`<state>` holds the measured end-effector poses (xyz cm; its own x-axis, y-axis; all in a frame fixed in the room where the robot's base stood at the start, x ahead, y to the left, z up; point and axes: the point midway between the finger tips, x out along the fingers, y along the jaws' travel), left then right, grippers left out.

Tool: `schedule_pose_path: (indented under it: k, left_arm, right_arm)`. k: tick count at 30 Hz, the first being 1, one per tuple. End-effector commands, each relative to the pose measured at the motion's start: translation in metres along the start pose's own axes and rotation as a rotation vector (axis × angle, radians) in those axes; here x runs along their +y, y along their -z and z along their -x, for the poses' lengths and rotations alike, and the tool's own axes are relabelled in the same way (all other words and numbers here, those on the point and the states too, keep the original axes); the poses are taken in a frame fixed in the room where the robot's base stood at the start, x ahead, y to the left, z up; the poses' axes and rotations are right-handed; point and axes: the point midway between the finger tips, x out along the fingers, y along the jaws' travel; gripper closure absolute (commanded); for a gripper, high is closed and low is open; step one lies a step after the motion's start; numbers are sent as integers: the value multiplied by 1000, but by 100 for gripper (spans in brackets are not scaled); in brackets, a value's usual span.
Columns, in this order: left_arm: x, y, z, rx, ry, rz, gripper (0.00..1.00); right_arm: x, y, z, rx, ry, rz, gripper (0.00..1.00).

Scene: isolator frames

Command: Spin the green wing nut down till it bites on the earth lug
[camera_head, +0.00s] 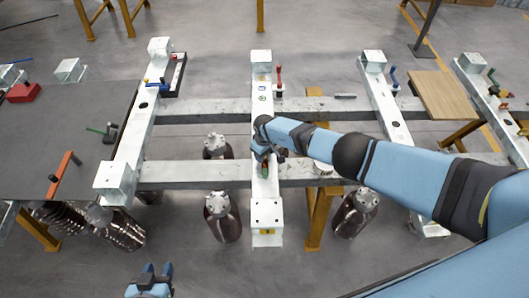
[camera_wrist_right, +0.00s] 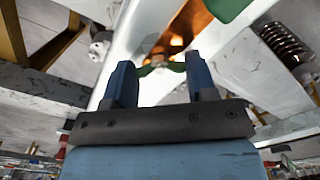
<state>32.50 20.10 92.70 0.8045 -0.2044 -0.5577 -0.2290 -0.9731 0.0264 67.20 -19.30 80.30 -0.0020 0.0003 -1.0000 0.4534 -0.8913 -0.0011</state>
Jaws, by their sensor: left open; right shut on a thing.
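The green wing nut (camera_wrist_right: 176,67) sits between the fingertips of my right gripper (camera_wrist_right: 159,62) in the right wrist view, its wings spanning the gap. The gripper is shut on it. A copper-coloured part (camera_wrist_right: 192,24), apparently the earth lug, shows just beyond the nut on the white beam. Whether nut and lug touch cannot be told. In the head view my right gripper (camera_head: 266,154) is over the middle white beam (camera_head: 265,190) and hides most of the nut. My left gripper (camera_head: 150,281) is open and empty at the bottom, away from the beam.
Dark ribbed insulators with metal caps (camera_head: 222,215) hang around the frame. Grey cross rails (camera_head: 200,172) join the white beams. A red-handled lever (camera_head: 279,78) stands on the middle beam's far part. A wooden board (camera_head: 444,95) lies at right, a dark panel (camera_head: 60,125) at left.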

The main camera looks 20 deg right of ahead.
Motion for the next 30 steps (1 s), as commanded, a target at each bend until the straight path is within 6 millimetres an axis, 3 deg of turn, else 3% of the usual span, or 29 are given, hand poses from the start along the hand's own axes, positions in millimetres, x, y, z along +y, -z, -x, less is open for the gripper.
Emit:
schedule_pose_path:
  k: [5, 6, 9, 22, 30]
  left_arm:
    - [-2, 6, -3, 10, 1, -5, 57]
    - [-3, 6, -4, 11, 1, -7, 57]
    - [-3, 6, -3, 11, 1, -9, 57]
    - [-3, 1, 0, 2, -1, -10, 57]
    - [-2, -1, 1, -1, -1, -10, 57]
  right_arm:
    - [2, 3, 4, 7, -3, 1, 72]
    - [2, 3, 4, 7, -3, 1, 41]
    - [2, 3, 3, 6, -2, 1, 22]
    - [-5, 1, 2, 1, 8, 8, 22]
    - [-10, 2, 16, 2, 16, 14, 22]
